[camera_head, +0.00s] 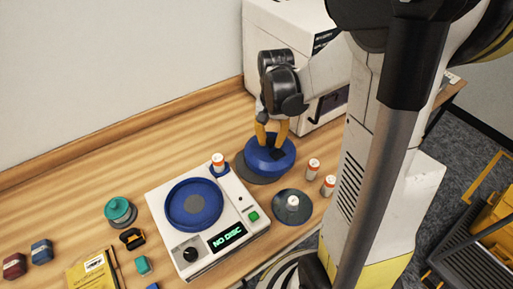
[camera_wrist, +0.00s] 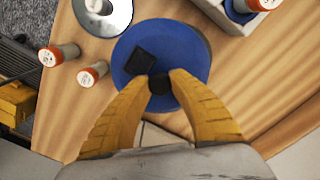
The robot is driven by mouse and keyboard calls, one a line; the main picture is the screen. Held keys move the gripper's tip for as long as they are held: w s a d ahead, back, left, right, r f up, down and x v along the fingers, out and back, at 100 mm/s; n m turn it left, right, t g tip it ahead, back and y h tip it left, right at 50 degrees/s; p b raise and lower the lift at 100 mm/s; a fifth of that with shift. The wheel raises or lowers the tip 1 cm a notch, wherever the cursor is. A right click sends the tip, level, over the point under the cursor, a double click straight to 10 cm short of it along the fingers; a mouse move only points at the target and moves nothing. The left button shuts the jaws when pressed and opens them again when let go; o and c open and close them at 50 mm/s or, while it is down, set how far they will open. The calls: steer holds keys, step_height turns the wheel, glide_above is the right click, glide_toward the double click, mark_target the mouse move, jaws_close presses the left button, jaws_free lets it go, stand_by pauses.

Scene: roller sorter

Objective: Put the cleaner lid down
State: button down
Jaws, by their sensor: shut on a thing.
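The cleaner lid (camera_head: 280,165) is a round blue cover with a dark knob and a black square patch. My gripper (camera_head: 272,143) is shut on its knob from above; the wrist view shows the yellow fingers (camera_wrist: 160,83) closed around it and the blue lid (camera_wrist: 190,50) beneath. The lid overlaps a dark grey round pad (camera_head: 247,174) on the table; I cannot tell whether it touches it. The white disc cleaner (camera_head: 228,225) stands to the left, uncovered, with an empty blue bowl (camera_head: 193,204) and a display reading "NO DISC".
A disc (camera_head: 283,212) with a white-topped hub lies in front of the lid. Two orange-capped bottles (camera_head: 313,170) (camera_head: 328,186) stand to its right; another (camera_head: 218,162) sits on the cleaner's corner. A white box machine (camera_head: 285,50) stands behind.

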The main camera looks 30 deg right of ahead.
mark_target(261, 148)
steer(key=w+f, duration=0.1)
steer(key=w+a+f, duration=0.1)
steer(key=w, duration=0.1)
steer(key=shift+w+a+f+b, duration=0.1)
steer(key=shift+a+b, duration=0.1)
steer(key=shift+b, duration=0.15)
steer(key=shift+f+b, duration=0.8)
steer(key=shift+f, duration=1.2)
steer(key=shift+f, duration=0.1)
steer(key=c, duration=1.2)
jaws_free()
steer(key=shift+c, duration=0.2)
